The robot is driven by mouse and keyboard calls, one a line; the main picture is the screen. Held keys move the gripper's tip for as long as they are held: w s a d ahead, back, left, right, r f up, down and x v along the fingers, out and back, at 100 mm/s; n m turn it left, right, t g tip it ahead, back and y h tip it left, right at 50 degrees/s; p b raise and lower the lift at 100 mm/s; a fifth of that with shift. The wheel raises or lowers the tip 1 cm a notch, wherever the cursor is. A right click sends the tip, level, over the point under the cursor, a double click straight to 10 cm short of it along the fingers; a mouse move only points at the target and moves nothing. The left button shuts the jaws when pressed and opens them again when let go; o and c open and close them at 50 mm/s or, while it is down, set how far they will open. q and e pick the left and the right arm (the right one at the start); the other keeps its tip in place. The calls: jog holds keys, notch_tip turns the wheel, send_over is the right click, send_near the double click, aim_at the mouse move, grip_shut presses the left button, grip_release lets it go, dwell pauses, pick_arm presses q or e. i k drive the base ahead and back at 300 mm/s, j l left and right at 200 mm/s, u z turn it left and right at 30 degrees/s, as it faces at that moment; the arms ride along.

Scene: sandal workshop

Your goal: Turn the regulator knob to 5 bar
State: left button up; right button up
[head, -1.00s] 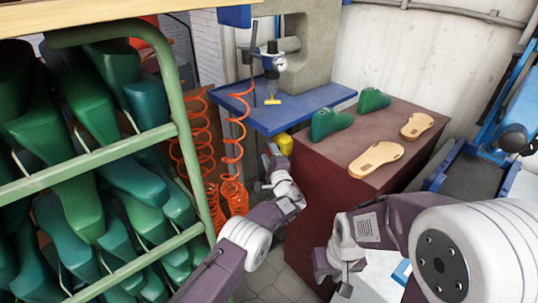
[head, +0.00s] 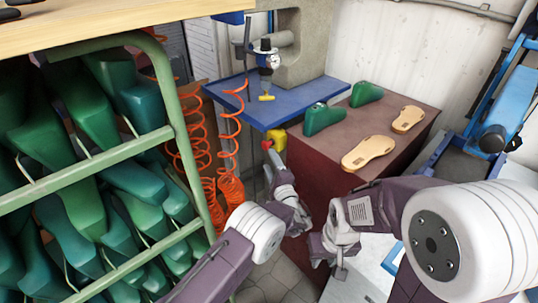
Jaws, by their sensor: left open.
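The regulator (head: 265,56) stands on the blue bench at the back, a small blue and dark unit with a round white gauge (head: 273,61). The gauge is too small to read. A yellow T-shaped piece (head: 266,97) shows below it; I cannot tell which part is the knob. My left gripper (head: 270,160) is in front of and below the bench, well apart from the regulator, open and empty. My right gripper (head: 338,270) hangs low in front of the brown cabinet, far from the regulator; its fingers are too small to judge.
The blue bench (head: 300,103) has a yellow box (head: 278,139) under its front edge. Orange coiled hoses (head: 229,150) hang left. A green rack (head: 190,150) of lasts fills the left. The brown cabinet (head: 385,130) bears two green lasts (head: 323,118) and two tan soles (head: 368,153).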

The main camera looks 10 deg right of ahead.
aim_at(265, 41)
jog(key=k, duration=1)
